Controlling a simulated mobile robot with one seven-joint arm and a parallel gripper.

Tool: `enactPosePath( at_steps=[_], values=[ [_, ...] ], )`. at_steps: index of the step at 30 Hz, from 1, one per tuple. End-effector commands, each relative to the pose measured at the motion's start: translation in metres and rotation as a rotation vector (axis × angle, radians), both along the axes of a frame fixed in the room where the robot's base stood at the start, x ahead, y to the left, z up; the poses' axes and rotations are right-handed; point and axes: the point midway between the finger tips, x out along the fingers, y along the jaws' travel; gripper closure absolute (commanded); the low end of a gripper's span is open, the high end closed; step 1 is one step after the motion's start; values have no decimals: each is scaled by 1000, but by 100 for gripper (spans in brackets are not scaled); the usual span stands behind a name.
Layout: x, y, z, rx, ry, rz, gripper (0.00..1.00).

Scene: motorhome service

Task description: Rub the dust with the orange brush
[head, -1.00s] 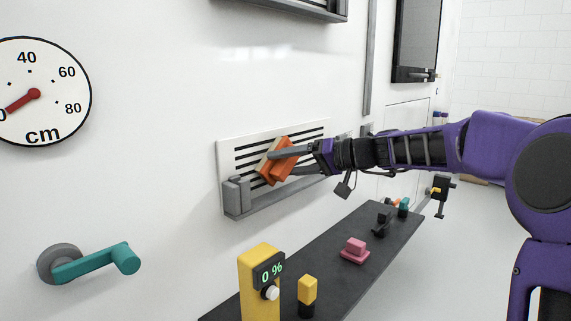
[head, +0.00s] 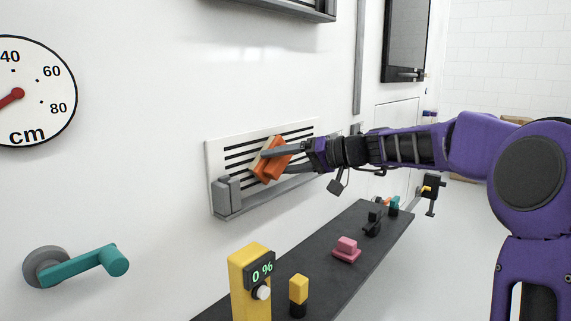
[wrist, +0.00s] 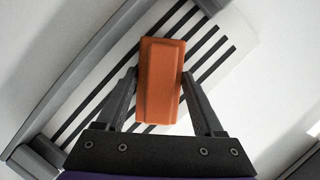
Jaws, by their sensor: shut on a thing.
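The orange brush (head: 272,164) is held at the slatted vent panel, its pale bristle side facing the slats; it also shows in the wrist view (wrist: 161,80). My gripper (head: 287,160) is shut on it, with one finger on each side, as the wrist view (wrist: 160,95) shows. The brush is tilted and seems to be at or very near the slats; I cannot tell if the bristles touch. The white vent panel (head: 217,160) with dark slots is on the wall, and it fills the wrist view (wrist: 215,62) behind the brush. I cannot make out dust on it; the brush hides part of the slats.
A grey ledge (head: 255,200) with a block runs below the vent. A dark shelf (head: 325,262) below carries a yellow device (head: 250,285) reading 0 %, a yellow-black item (head: 298,295) and a pink block (head: 346,249). A teal crank (head: 85,266) and a cm gauge (head: 30,92) are at left.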

Motion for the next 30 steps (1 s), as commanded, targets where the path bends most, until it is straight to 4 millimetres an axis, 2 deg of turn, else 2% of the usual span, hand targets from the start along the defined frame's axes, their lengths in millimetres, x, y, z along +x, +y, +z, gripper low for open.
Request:
enactPosePath(
  at_steps=[1, 5, 16, 30],
  values=[
    [-5, 7, 3, 2, -1, 6, 92],
    [-11, 13, 2, 3, 0, 6, 92],
    [-14, 16, 3, 5, -2, 10, 92],
    [-39, -23, 2, 0, -1, 3, 92]
  ],
)
